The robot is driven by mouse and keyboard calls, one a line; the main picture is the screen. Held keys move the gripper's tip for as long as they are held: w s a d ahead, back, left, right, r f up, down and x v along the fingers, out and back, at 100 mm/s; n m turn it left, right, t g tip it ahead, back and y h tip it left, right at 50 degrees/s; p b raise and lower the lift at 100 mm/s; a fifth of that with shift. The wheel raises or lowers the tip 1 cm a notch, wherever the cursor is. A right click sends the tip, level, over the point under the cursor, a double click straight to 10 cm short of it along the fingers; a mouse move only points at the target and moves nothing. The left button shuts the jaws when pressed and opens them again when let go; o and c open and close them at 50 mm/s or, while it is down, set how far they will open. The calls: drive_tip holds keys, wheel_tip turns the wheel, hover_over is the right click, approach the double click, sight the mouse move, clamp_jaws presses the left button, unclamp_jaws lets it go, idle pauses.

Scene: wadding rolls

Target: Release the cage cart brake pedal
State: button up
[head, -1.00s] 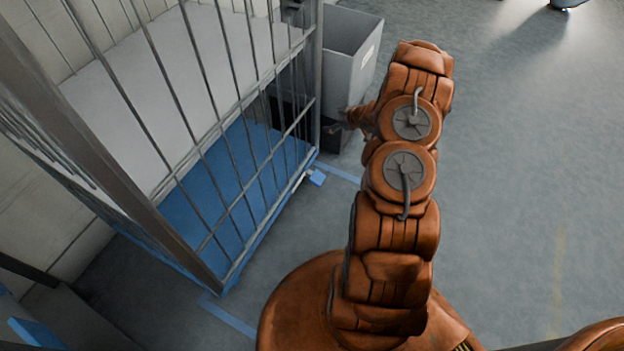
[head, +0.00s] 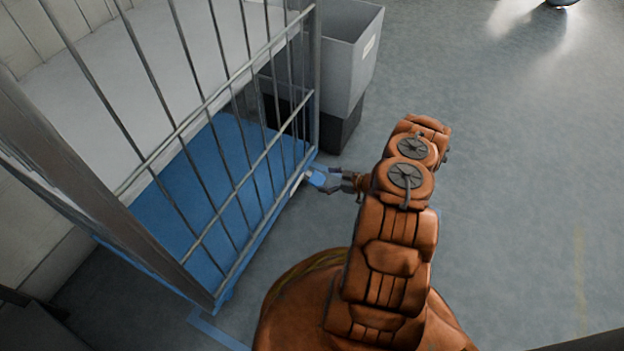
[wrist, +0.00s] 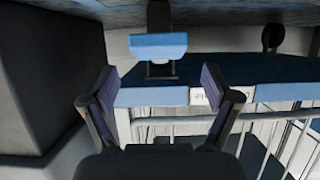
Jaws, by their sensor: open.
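The cage cart (head: 238,200) has a blue base and grey metal bars and stands on the left in the head view. Its blue brake pedal (head: 317,179) sticks out from the base's right edge near the far corner. In the wrist view the pedal (wrist: 158,45) is a blue block on a dark stem, beyond and between the fingertips. My gripper (head: 335,180) is low beside the cart, right at the pedal in the head view. In the wrist view my gripper (wrist: 160,88) has its fingers spread with nothing between them. Whether a finger touches the pedal is unclear.
A grey open bin (head: 345,60) stands on a dark base (head: 340,125) behind the cart's far corner. A white label (wrist: 206,97) shows on the cart's base edge. A blue line (head: 215,330) marks the floor. The floor to the right is clear.

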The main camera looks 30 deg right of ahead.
sight(317, 178)
drive_tip(key=b+x, duration=0.2)
drive_tip(key=x, duration=0.3)
drive_tip(key=shift+s+d+f, duration=0.1)
drive_tip(key=shift+f, duration=0.05)
drive_tip(key=shift+w+a+f, duration=0.1)
drive_tip(key=shift+w+a, duration=0.25)
drive_tip(key=shift+w, duration=0.2)
drive_tip(key=shift+c, duration=0.2)
clamp_jaws()
